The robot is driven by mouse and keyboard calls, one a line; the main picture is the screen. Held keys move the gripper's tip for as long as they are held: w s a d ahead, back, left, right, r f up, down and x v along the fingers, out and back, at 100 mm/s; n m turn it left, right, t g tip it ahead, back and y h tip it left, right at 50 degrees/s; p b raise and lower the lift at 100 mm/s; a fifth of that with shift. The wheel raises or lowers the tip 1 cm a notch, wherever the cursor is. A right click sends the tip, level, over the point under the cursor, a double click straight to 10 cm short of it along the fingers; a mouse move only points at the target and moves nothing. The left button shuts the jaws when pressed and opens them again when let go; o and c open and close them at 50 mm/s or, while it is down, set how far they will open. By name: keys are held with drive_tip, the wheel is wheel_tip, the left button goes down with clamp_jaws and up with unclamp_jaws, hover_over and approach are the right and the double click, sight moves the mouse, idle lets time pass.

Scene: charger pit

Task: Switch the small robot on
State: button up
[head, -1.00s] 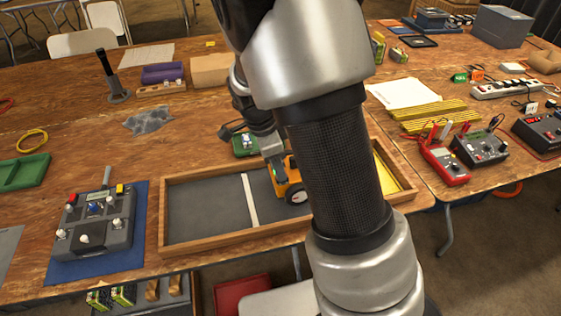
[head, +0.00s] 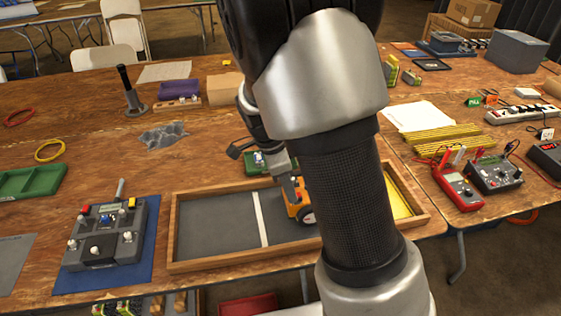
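The small robot (head: 294,208) is orange with dark wheels. It stands in the wooden-framed tray with a grey floor (head: 215,221), right of a white strip (head: 261,219). My arm hides its right side, and I cannot make out its switch. My gripper (head: 291,190) reaches down beside or over the small robot's upper left side. At this size I cannot tell whether it touches the robot or whether its fingers are open or shut.
A grey control box with knobs (head: 106,232) lies on a blue mat left of the tray. A small green item (head: 258,160) is behind the tray. A red meter (head: 457,186) and yellow strips (head: 440,139) lie to the right. Bare table shows behind the control box.

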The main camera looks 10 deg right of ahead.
drive_tip(key=p+v, duration=0.2)
drive_tip(key=v, duration=1.4)
drive_tip(key=shift+r, duration=0.15)
